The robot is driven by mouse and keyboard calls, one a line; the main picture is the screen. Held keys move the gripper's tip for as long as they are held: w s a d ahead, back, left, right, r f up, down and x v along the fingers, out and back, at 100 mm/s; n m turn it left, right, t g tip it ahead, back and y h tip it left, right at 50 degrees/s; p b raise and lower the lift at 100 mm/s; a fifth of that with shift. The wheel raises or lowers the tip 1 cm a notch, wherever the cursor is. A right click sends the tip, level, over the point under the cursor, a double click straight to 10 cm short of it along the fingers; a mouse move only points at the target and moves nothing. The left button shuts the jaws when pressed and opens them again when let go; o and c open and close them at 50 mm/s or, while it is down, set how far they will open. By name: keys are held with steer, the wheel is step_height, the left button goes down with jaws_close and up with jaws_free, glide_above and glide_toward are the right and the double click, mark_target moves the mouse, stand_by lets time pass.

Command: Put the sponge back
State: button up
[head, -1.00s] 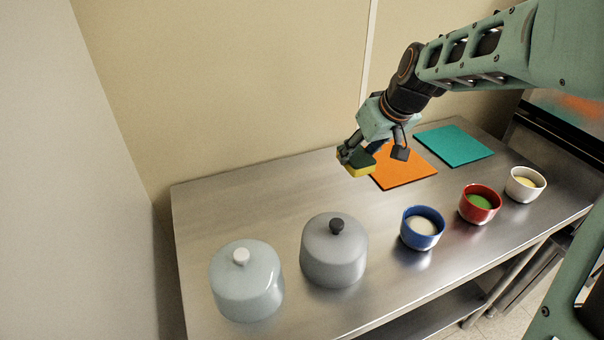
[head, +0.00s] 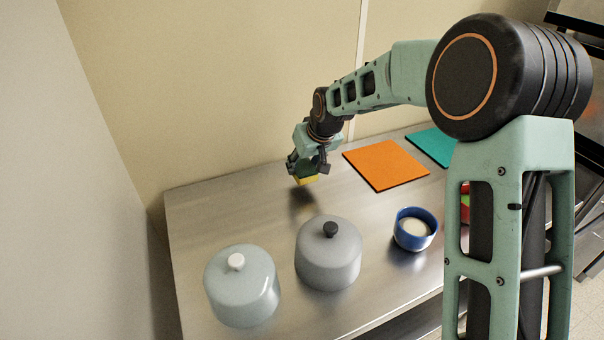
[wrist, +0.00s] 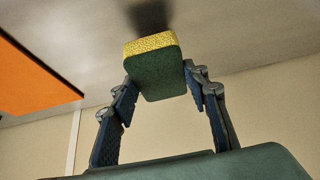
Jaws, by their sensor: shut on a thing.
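The sponge (wrist: 155,75) has a yellow side and a dark green side. My gripper (wrist: 158,88) is shut on it, with a finger on each side, in the wrist view. In the head view the sponge (head: 307,180) shows its yellow edge below my gripper (head: 308,168). It is held above the steel table (head: 240,205), behind the grey lidded pot, with a dark shadow on the table under it. Most of the sponge is hidden by the fingers in the head view.
A grey pot with a black knob (head: 328,262) and a pale pot with a white knob (head: 242,290) stand in front. A blue bowl (head: 414,238), an orange mat (head: 386,165) and a teal mat (head: 432,146) lie to the right. The table's back left is clear.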

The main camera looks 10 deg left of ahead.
mark_target(304, 169)
steer(key=shift+w+a+f, duration=0.1)
steer(key=shift+a+f, duration=0.05)
steer(key=shift+f, duration=0.85)
steer(key=shift+a+f, duration=0.15)
steer(key=shift+f, duration=0.8)
steer(key=shift+f, duration=0.1)
steer(key=o, duration=1)
steer(key=shift+d+r, duration=0.1)
steer(key=shift+r, duration=0.45)
steer(key=v, duration=1.1)
steer(key=shift+s, duration=0.2)
steer(key=shift+d, duration=0.1)
